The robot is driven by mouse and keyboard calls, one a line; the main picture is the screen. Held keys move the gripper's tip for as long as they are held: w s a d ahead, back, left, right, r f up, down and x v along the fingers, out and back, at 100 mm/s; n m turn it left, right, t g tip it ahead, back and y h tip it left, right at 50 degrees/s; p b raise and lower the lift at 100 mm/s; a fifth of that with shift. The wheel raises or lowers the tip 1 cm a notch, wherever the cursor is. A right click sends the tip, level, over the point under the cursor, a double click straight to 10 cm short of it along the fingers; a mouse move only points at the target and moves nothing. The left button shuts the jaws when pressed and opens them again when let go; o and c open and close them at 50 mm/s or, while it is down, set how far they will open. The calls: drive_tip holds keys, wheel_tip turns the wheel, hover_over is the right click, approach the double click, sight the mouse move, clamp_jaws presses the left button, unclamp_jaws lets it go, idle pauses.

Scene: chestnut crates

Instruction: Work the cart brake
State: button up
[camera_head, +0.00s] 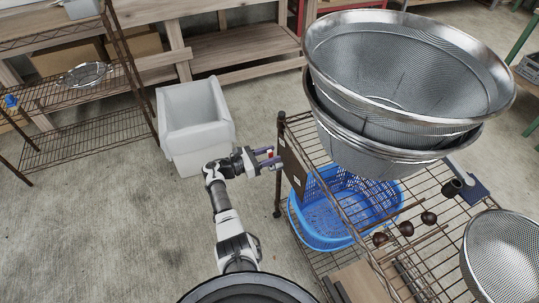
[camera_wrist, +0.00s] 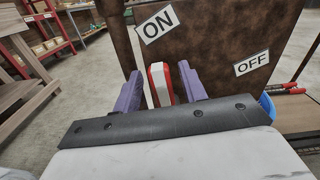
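The cart (camera_head: 440,262) is a brown wire rack on the right in the head view. A brown panel (camera_head: 292,166) hangs at its near left end. In the wrist view the panel (camera_wrist: 225,35) carries an ON label (camera_wrist: 157,24) at upper left and an OFF label (camera_wrist: 252,64) at right. A red and white brake lever (camera_wrist: 161,84) stands below and between them, nearer ON. My gripper (camera_head: 268,158) is at the panel. Its purple fingers (camera_wrist: 162,90) are open on both sides of the lever, with narrow gaps; contact is not clear.
Stacked metal strainers (camera_head: 408,75) and another strainer (camera_head: 505,258) sit on the cart, with a blue basket (camera_head: 322,222) below. A pale bin (camera_head: 193,122) stands on the floor behind my gripper. A wire shelf (camera_head: 80,95) is at left. Floor at lower left is clear.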

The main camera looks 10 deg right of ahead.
drive_tip(key=s+a+b, duration=0.2)
drive_tip(key=a, duration=1.1)
drive_tip(key=shift+s+a, duration=0.3)
drive_tip(key=shift+s, duration=0.05)
